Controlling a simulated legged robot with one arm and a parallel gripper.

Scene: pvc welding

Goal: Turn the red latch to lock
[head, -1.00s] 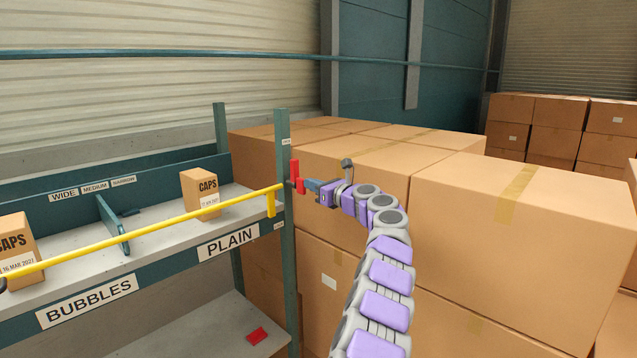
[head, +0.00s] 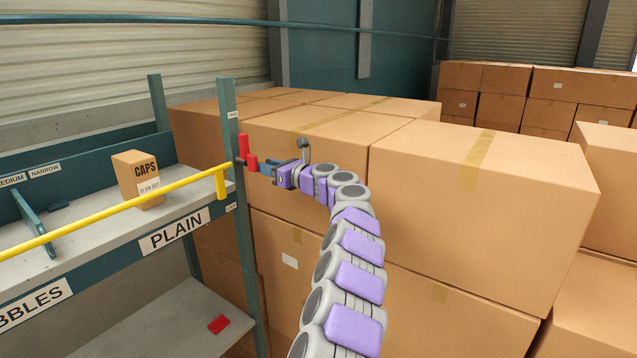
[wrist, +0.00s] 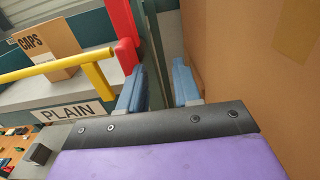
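The red latch (head: 243,146) is on the teal shelf post at the right end of the yellow bar (head: 120,207). Its long red part stands upright, with a shorter red piece lower on the right. My gripper (head: 264,168) is just right of the latch. In the wrist view the red latch (wrist: 122,30) is at the upper left, close to the left blue finger's tip. My gripper's blue fingers (wrist: 157,80) are apart, with nothing held between them. The post shows beyond the gap. I cannot tell whether the left finger touches the latch.
A CAPS box (head: 138,180) stands on the upper shelf behind the yellow bar. A red piece (head: 218,324) lies on the lower shelf. Large cardboard boxes (head: 480,200) fill the space right of the post and behind my arm.

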